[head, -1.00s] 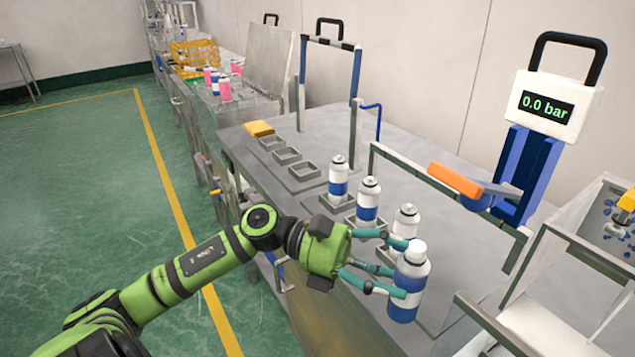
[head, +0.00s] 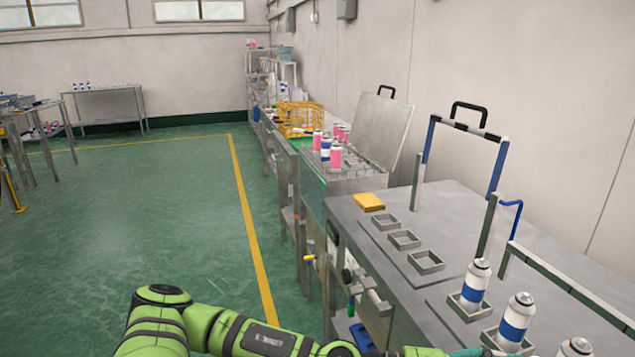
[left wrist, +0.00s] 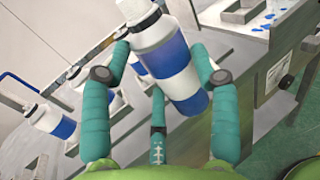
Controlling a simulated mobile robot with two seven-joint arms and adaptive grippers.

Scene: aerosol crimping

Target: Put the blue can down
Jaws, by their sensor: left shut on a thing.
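My left gripper (left wrist: 160,75) is shut on the blue can (left wrist: 178,75), a white can with a wide blue band, in the left wrist view. Its teal fingers lie on both sides of the can body. The can's top is cut off by the frame edge. In the head view only my arm and a bit of teal finger show at the bottom, and the held can is out of frame. I cannot tell whether the can touches a surface. My right gripper is in neither view.
White cans with blue bands (head: 475,285) (head: 515,322) stand in square holders on the bench (head: 460,210); another can (head: 577,347) is cut off. Empty square holders (head: 386,222) (head: 404,239) (head: 426,262) lie behind them, near a yellow block (head: 369,202). Pink cans (head: 336,155) stand farther back.

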